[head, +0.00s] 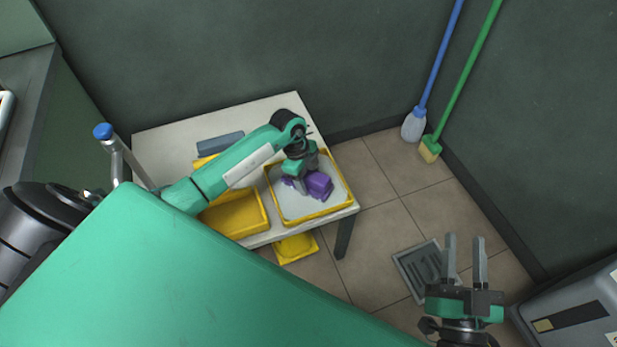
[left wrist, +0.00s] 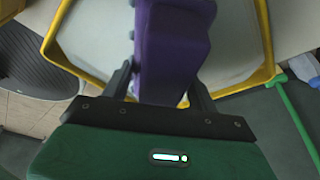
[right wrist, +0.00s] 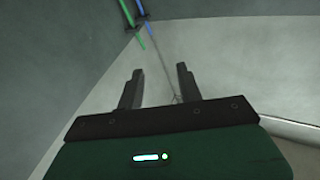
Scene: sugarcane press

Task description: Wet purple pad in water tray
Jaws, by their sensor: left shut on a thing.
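The purple pad (head: 319,185) is in the yellow-rimmed water tray (head: 283,219) on the white table in the head view. My left gripper (head: 303,178) is shut on the purple pad, which also shows between its fingers in the left wrist view (left wrist: 172,45). The tray's pale inside and yellow rim (left wrist: 70,65) lie behind the pad there. I cannot tell whether the pad touches the tray floor. My right gripper (head: 465,262) is open and empty above the floor at the lower right; its spread fingers show in the right wrist view (right wrist: 158,88).
Yellow bins (head: 236,215) stand left of the tray on the white table (head: 160,140), near a grey-blue block (head: 220,143). A floor drain (head: 418,268) lies under my right gripper. A blue brush (head: 414,125) and green broom (head: 430,148) lean at the wall.

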